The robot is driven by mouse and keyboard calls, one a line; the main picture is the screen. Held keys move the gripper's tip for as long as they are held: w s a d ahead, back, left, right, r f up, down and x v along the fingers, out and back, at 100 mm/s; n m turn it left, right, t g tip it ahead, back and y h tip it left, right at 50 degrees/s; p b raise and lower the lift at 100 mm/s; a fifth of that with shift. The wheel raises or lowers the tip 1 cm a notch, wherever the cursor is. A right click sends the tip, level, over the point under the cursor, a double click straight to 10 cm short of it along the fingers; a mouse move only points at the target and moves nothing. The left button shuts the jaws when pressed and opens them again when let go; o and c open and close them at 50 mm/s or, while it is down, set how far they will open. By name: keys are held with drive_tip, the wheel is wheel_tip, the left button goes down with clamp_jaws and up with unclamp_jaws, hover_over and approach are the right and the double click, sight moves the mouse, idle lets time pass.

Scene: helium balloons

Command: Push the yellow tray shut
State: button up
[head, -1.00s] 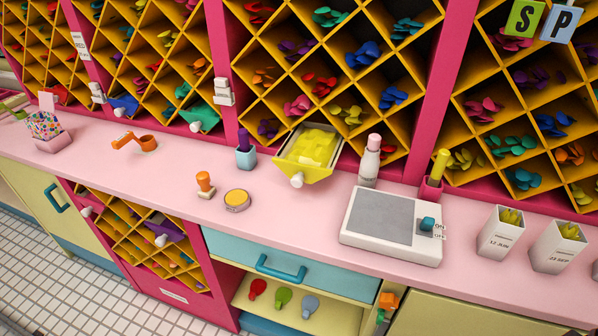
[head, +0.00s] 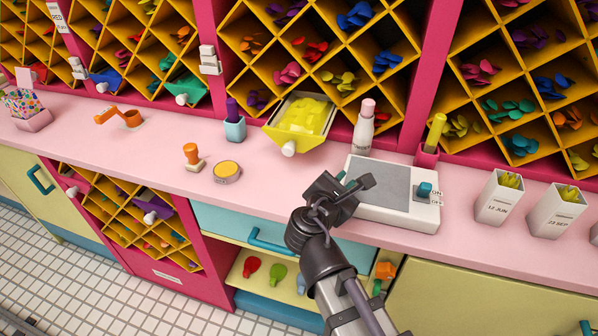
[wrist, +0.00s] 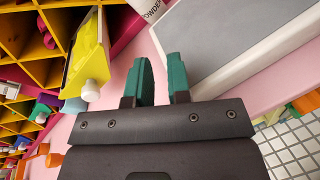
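The yellow tray (head: 291,138) sticks out of the diamond rack above the pink counter, with bright yellow contents inside and a white knob (head: 289,148) on its front. In the wrist view the tray (wrist: 88,52) is at upper left, its knob (wrist: 91,91) facing me. My gripper (head: 350,181) is over the counter by the left side of the white scale-like box, to the right of and nearer than the tray. In the wrist view its two teal fingers (wrist: 162,68) stand apart with a narrow empty gap between them. They do not touch the tray.
A white bottle (head: 364,128) stands just right of the tray, and a blue cup (head: 235,130) just left. The flat white box (head: 420,212) with a grey top lies beside my gripper. A yellow tin (head: 227,171) and an orange stamp (head: 193,157) lie left on the counter.

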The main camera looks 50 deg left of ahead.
drive_tip(key=s+a+n+y+b, duration=0.1)
drive_tip(key=s+a+n, duration=0.1)
drive_tip(key=s, duration=0.3)
drive_tip(key=s+a+f+n+y+b, duration=0.1)
drive_tip(key=s+a+n, duration=0.2)
drive_tip(key=s+a, duration=0.1)
drive_tip(key=s+a+n+t+y+b, duration=0.1)
drive_tip(key=s+a+n+y, duration=0.1)
drive_tip(key=s, duration=0.4)
drive_tip(key=shift+a+f+n, duration=0.25)
drive_tip(key=shift+a+n, duration=0.25)
drive_tip(key=shift+a, duration=0.3)
clamp_jaws()
approach(287, 152)
drive_tip(key=x, duration=0.7)
drive_tip(key=shift+w+a, duration=0.2)
drive_tip(key=shift+w, duration=0.05)
